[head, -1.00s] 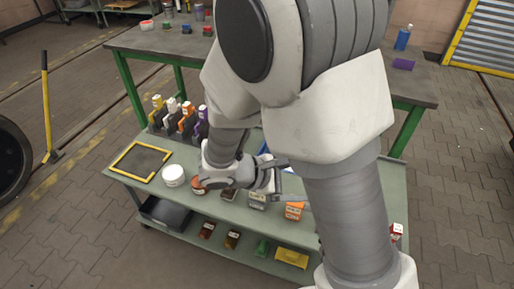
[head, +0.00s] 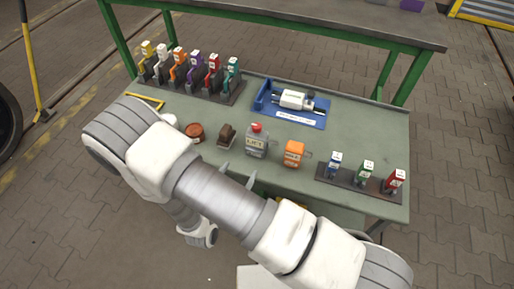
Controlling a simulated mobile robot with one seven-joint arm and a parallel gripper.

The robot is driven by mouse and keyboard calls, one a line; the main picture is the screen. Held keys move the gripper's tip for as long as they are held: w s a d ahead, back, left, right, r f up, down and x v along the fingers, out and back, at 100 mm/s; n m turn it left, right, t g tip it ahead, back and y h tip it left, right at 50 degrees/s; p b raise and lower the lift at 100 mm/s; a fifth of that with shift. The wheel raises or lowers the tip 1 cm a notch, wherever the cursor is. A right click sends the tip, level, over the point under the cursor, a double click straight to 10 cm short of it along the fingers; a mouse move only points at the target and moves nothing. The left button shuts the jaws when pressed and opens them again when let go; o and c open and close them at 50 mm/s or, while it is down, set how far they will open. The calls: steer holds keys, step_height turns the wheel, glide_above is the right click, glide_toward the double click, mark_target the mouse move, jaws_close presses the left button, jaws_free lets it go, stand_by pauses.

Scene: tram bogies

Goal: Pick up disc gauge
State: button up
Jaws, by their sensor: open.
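Nothing in view is clearly readable as the disc gauge; the labels are too small to tell. Candidates on the green bench include a grey block with a red top (head: 256,142), an orange block (head: 293,154) with a side stub, and the white device (head: 297,100) in a blue tray (head: 316,121). My gripper (head: 237,175) shows only as two grey fingertips, apart, over the bench's front part, below the grey block in the picture. The fingers are open with nothing visible between them. My arm hides the rest of the gripper.
A rack (head: 222,97) of several coloured-top pieces stands at the back left, another rack (head: 345,188) with three at the right. A red-brown round tin (head: 194,131) and a dark brown piece (head: 227,135) lie left of the grey block. A higher table (head: 270,27) stands behind.

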mark_target(255, 145)
steer(key=b+x, duration=0.2)
steer(key=x, duration=0.9)
steer(key=shift+a+f, duration=0.1)
steer(key=shift+f, duration=0.05)
steer(key=shift+r+b+x, duration=0.15)
steer(key=shift+b+x, duration=0.35)
steer(key=shift+x, duration=1.05)
steer(key=shift+r+b+x, duration=0.1)
steer(key=shift+b+x, duration=0.4)
steer(key=shift+x, duration=1.1)
steer(key=shift+r, duration=0.1)
jaws_close()
steer(key=shift+w+r, duration=0.1)
